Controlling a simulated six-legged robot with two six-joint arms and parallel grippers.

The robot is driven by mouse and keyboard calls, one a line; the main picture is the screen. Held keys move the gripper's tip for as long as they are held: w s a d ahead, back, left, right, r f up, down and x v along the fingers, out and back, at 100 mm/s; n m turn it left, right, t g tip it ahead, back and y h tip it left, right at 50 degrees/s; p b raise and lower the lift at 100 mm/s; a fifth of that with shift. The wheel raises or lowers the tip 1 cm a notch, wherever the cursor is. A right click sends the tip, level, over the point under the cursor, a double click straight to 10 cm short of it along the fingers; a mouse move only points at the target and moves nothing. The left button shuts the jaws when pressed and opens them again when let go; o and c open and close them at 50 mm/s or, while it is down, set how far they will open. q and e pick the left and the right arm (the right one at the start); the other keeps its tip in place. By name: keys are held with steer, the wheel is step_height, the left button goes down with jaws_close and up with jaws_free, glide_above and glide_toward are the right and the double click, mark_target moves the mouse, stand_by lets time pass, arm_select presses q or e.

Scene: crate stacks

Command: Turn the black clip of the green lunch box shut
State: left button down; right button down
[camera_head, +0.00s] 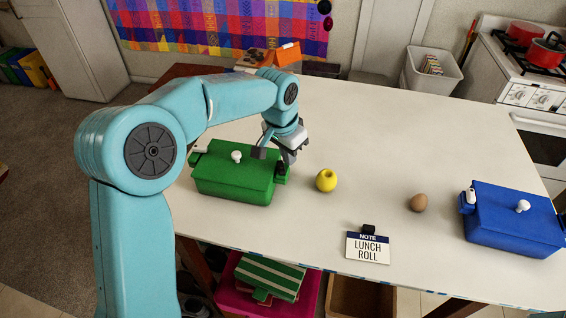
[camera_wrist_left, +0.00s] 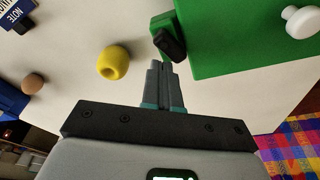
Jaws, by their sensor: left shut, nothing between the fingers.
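The green lunch box (camera_head: 232,180) stands at the left of the white table, its lid down with a white knob (camera_head: 236,156) on top. It also shows in the wrist view (camera_wrist_left: 235,45). Its black clip (camera_wrist_left: 171,44) sits on a green tab (camera_wrist_left: 162,22) at the box's right end and looks slanted; in the head view the clip (camera_head: 281,168) is partly hidden by my gripper. My left gripper (camera_wrist_left: 164,68) is shut and empty, its fingertips right by the clip; I cannot tell whether they touch. My right gripper is not in view.
A yellow apple-like fruit (camera_head: 326,181) lies just right of the green box. A brown egg (camera_head: 418,203), a blue lunch box (camera_head: 505,220) and a "LUNCH ROLL" note (camera_head: 368,248) are farther right. The table's middle and back are clear.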

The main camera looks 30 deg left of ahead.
mark_target(278, 160)
arm_select(q)
steer(key=shift+a, duration=0.55)
stand_by(0.5)
steer(key=shift+s+a, duration=0.1)
steer(key=shift+a, duration=0.15)
stand_by(0.4)
steer(key=shift+s+a, duration=0.2)
steer(key=shift+a, duration=0.05)
steer(key=shift+s+a, duration=0.25)
steer(key=shift+a, duration=0.1)
stand_by(0.5)
